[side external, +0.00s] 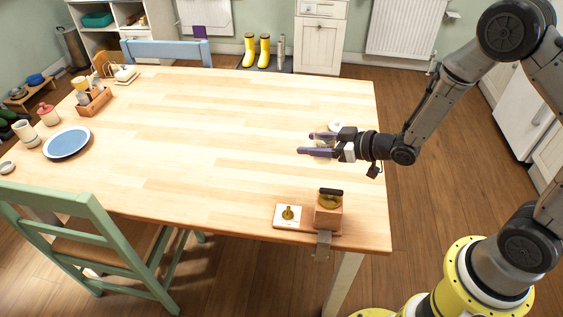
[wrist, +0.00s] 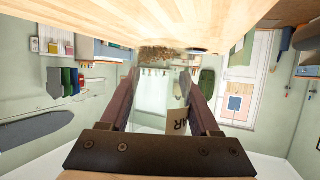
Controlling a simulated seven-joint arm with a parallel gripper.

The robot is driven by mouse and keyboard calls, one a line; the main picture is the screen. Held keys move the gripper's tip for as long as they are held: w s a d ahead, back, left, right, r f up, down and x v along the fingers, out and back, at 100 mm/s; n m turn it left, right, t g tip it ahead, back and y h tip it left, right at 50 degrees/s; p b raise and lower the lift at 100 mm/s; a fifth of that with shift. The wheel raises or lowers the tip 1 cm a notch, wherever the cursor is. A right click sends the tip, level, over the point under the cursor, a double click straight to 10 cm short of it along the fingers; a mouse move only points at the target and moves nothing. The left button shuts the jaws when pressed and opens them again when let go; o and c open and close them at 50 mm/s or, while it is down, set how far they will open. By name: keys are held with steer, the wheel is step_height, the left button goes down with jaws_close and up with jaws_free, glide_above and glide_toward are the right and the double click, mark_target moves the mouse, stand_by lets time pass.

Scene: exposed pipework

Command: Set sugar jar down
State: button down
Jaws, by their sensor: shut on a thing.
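The sugar jar (wrist: 178,122) is between my fingers in the wrist view. It looks like clear glass, with a cream label reading "AR" and brown grains at the end toward the table. My gripper (side external: 310,143) is shut on it, over the right part of the wooden table (side external: 220,110). In the side view the jar is mostly hidden by the purple fingers. I cannot tell whether its base touches the tabletop. My gripper also shows in the wrist view (wrist: 162,75), with a finger on each side of the jar.
A white round thing (side external: 337,126) shows just behind my gripper. A wooden grinder-like box (side external: 328,213) and a small white tile-like piece (side external: 288,215) are at the front right edge. A blue plate (side external: 67,142) and a wooden caddy (side external: 94,103) are far left. The table's middle is clear.

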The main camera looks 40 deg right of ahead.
steer(key=w+f, duration=0.3)
steer(key=w, duration=0.1)
steer(key=w+a+f, duration=0.1)
steer(key=w+f, duration=0.2)
steer(key=w, duration=0.1)
steer(key=w+a+f, duration=0.1)
steer(key=w+f, duration=0.2)
steer(key=w, duration=0.1)
steer(key=shift+w+f, duration=0.1)
steer(key=shift+w, duration=0.25)
steer(key=shift+w+f, duration=0.15)
steer(key=shift+f, duration=1.5)
steer(key=shift+f, duration=0.15)
steer(key=shift+c, duration=0.6)
jaws_free()
